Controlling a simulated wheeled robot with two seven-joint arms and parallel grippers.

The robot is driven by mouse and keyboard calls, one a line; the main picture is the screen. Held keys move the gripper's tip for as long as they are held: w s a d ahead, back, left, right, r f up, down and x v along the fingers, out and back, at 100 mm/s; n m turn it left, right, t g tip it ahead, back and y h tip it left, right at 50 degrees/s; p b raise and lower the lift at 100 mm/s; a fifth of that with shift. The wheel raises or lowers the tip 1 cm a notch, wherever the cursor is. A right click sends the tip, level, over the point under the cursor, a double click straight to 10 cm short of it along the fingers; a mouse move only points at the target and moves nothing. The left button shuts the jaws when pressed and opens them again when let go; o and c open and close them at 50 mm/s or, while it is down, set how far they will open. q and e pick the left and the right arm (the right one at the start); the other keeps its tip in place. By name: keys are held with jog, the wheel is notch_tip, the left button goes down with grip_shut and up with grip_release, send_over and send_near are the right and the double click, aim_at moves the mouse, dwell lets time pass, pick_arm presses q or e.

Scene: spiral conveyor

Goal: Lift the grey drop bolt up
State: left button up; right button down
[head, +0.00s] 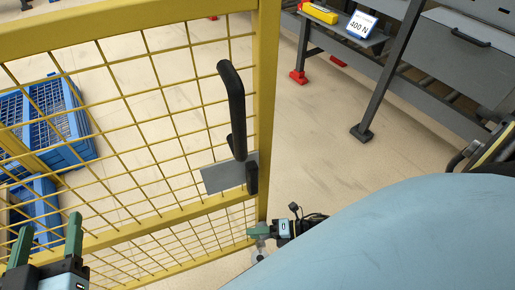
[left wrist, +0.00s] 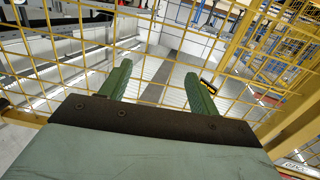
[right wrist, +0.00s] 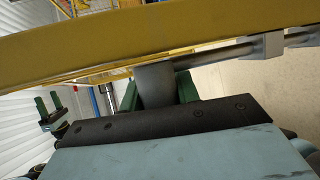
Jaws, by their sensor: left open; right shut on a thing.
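The grey drop bolt shows in the right wrist view, with a dark grey round grip (right wrist: 154,88) between my right fingers and grey rod fittings (right wrist: 265,46) along the yellow frame. My right gripper (right wrist: 158,82) is shut on that grip. In the head view my right gripper (head: 262,231) is at the bottom of the yellow gate post, partly hidden by my blue arm. A grey round part (head: 258,251) shows just below it. My left gripper (head: 48,229) is open and empty beside the gate mesh at lower left; it also shows in the left wrist view (left wrist: 157,70).
The yellow mesh gate (head: 266,100) stands in front of me, with a black handle (head: 234,105) on a grey plate (head: 216,178). Blue crates (head: 80,150) lie behind the mesh. The floor between is clear.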

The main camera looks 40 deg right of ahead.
jog(key=shift+r, duration=0.25)
pick_arm(q)
jog(key=shift+s+a+f+g+y, duration=0.15)
jog(key=shift+f+g+y, duration=0.15)
jog(key=shift+f+g, duration=0.35)
pick_arm(e)
jog(key=shift+w+r, duration=0.1)
pick_arm(q)
jog(key=shift+f, duration=0.1)
pick_arm(e)
jog(key=c, duration=1.3)
grip_release()
jog(key=shift+d+r, duration=0.1)
pick_arm(q)
jog(key=s+a+f+g+y+p, duration=0.1)
jog(key=s+a+f+g+p, duration=0.1)
jog(key=f, duration=0.4)
jog(key=shift+s+a+f+g+y, duration=0.25)
jog(key=shift+s+g, duration=0.35)
jog(key=shift+g, duration=0.65)
pick_arm(e)
jog(key=v, duration=1.3)
